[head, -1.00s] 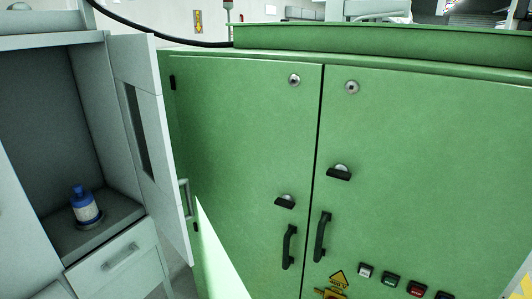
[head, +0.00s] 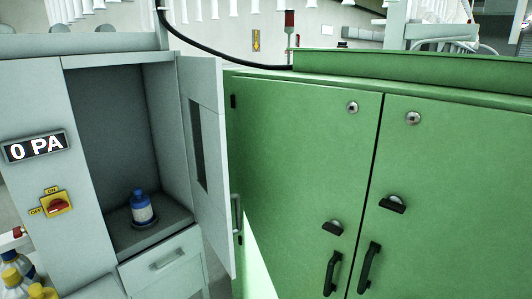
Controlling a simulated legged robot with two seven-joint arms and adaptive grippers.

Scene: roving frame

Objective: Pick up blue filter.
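The blue filter (head: 141,208) is a small upright cylinder with a blue top and a pale band. It stands on a dark round base on the floor of an open grey cabinet compartment (head: 112,130), left of centre in the head view. The compartment door (head: 203,150) is swung open on its right side. Neither of my grippers shows in the head view.
A large green cabinet (head: 300,170) with black handles fills the right side. Left of the compartment are a "0 PA" display (head: 35,146) and a red-yellow switch (head: 57,204). Yellow-capped bottles (head: 14,280) stand at lower left. A drawer (head: 165,262) sits below the compartment.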

